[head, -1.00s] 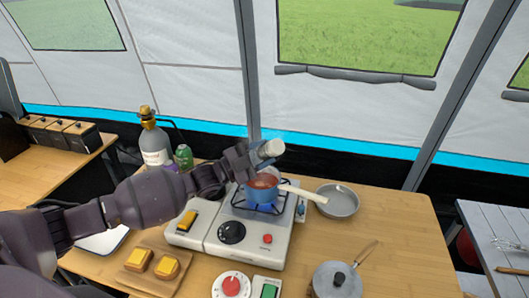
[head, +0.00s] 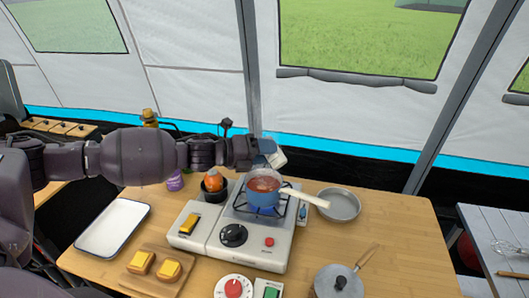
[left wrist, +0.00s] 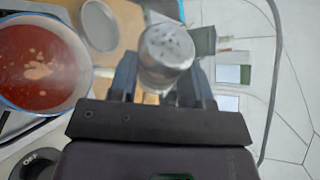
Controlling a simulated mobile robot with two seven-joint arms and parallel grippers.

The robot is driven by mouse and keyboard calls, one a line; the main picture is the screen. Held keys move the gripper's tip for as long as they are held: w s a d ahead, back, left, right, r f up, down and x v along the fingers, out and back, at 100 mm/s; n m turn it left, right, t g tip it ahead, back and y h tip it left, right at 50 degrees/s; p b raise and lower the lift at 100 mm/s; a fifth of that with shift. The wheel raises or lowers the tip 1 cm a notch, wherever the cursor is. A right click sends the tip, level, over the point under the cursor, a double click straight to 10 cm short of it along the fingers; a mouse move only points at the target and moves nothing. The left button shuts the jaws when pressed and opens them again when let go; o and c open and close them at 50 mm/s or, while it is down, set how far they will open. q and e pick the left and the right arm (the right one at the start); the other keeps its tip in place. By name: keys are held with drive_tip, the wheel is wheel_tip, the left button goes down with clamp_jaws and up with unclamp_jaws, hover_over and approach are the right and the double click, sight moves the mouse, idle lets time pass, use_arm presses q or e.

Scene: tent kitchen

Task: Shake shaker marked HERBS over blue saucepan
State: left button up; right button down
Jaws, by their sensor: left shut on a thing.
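In the left wrist view the saucepan (left wrist: 88,75) is at the left, with pale flecks on the sauce. My left gripper (head: 262,153) is shut on a shaker (head: 277,159), just above and behind the pan in the head view. The shaker is tilted. In the left wrist view its perforated metal cap (left wrist: 166,50) shows between the fingers. No HERBS label can be read. My right gripper is not in view.
A grey frying pan (head: 339,204) lies right of the stove (head: 208,233). A white tray (head: 112,228) and a board with bread (head: 155,268) are at the left. A gas bottle is mostly hidden behind my arm.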

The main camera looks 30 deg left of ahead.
use_arm(q)
drive_tip(key=r+m+y+p, duration=0.1)
drive_tip(key=m+p, duration=0.1)
drive_tip(key=p, duration=0.1)
drive_tip(key=a+r+m+y+p, duration=0.1)
drive_tip(key=r+m+p, duration=0.1)
drive_tip(key=p, duration=0.1)
drive_tip(key=shift+w+a+y, duration=0.1)
drive_tip(key=shift+w+y, duration=0.1)
drive_tip(key=shift+y, duration=0.1)
drive_tip(key=m+p, duration=0.1)
drive_tip(key=y+p, duration=0.1)
drive_tip(key=p, duration=0.1)
drive_tip(key=shift+w+a+r+m, duration=0.15)
drive_tip(key=shift+a+r+m, duration=0.1)
drive_tip(key=shift+r+m, duration=0.15)
drive_tip(key=shift+a+m+y+b, duration=0.1)
drive_tip(key=shift+m+y+b, duration=0.2)
drive_tip(key=shift+b, duration=0.1)
drive_tip(key=shift+w+r+m, duration=0.1)
drive_tip(key=shift+r+m, duration=0.05)
drive_tip(key=shift+m, duration=0.15)
drive_tip(key=shift+a+r+m+t+y, duration=0.2)
drive_tip(key=shift+r+m+t+y, duration=0.1)
drive_tip(key=shift+m+y, duration=0.1)
drive_tip(key=shift+a+y, duration=0.1)
drive_tip(key=shift+y, duration=0.2)
